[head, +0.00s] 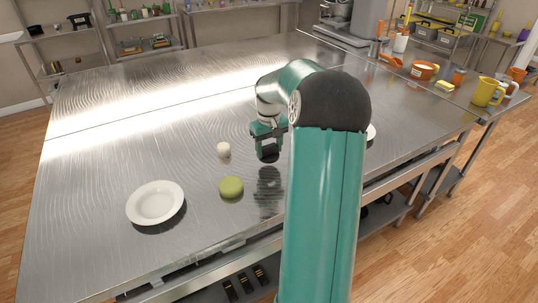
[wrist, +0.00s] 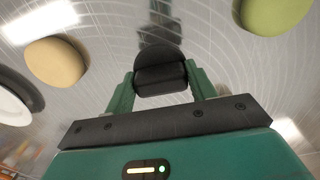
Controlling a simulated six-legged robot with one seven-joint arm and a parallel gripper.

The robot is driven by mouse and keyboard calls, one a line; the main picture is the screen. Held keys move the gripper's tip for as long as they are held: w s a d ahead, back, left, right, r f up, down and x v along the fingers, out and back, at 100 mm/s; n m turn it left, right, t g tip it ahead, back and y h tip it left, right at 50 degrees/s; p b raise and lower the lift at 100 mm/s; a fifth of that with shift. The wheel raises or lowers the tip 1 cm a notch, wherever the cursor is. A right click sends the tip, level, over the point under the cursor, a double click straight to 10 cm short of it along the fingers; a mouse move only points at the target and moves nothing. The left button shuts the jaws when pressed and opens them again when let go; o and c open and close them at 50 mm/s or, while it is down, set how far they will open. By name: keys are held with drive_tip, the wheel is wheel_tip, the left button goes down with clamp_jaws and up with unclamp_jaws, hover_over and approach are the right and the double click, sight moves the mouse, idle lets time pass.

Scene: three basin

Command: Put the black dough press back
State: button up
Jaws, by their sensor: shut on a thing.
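The black dough press (head: 267,154) is between the fingers of my gripper (head: 268,143). In the wrist view the press (wrist: 160,70) shows as a rounded black piece, and both green fingers of my gripper (wrist: 160,85) touch its sides. The gripper is shut on it. The press appears to be a little above the steel table (head: 110,130), with a dark reflection beneath it. My arm covers part of the table to the right of it.
Left of the press are a small cream ball (head: 223,150), a green dough disc (head: 231,187) and a white plate (head: 156,203). Another white piece (head: 371,132) is mostly behind my arm. An orange pot (head: 424,71) and yellow mug (head: 487,92) stand at right. The table's far left is clear.

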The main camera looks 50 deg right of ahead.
sight(269, 155)
drive_tip(key=shift+w+f, duration=0.1)
drive_tip(key=shift+f, duration=1.45)
drive_tip(key=shift+f, duration=0.15)
drive_tip(key=o, duration=1)
drive_tip(key=shift+o, duration=0.2)
